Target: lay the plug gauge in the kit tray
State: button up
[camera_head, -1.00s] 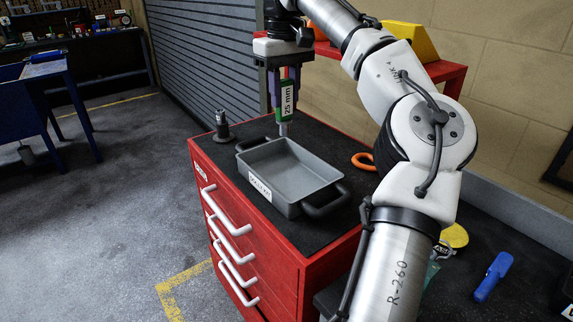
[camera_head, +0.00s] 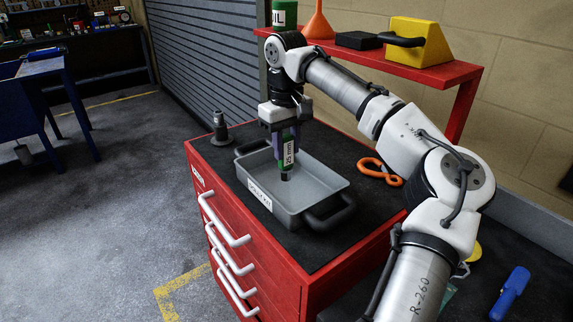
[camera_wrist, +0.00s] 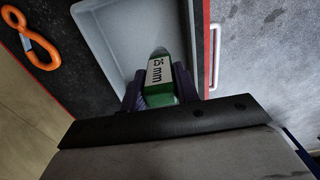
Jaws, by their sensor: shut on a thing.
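The plug gauge (camera_head: 290,158) has a green handle with a white "25 mm" label and a dark end pointing down. My gripper (camera_head: 282,147) is shut on its handle and holds it upright. The kit tray (camera_head: 318,176), grey with dark side handles and a white label, sits on top of the red cabinet. In the head view the gauge's lower end is over or inside the tray; I cannot tell whether it touches the floor. The wrist view shows the gauge (camera_wrist: 160,77) between the purple fingers, with the tray (camera_wrist: 110,30) beyond it.
A dark stepped metal piece (camera_head: 220,128) stands at the cabinet's back left corner. An orange hook-shaped thing (camera_head: 380,171) lies right of the tray. A red shelf (camera_head: 400,68) holding a yellow block (camera_head: 418,42) and a funnel (camera_head: 318,24) stands behind my arm.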

aim_at(287, 168)
jog(key=shift+f+p, duration=0.45)
jog(key=shift+f, duration=2.5)
jog(key=o, duration=1.1)
jog(key=shift+f, duration=0.1)
notch_tip(287, 168, up, 12)
jog(key=shift+r+b, duration=0.15)
jog(key=shift+b, duration=1.05)
jog(key=shift+w+a, duration=0.1)
jog(key=shift+a, duration=0.05)
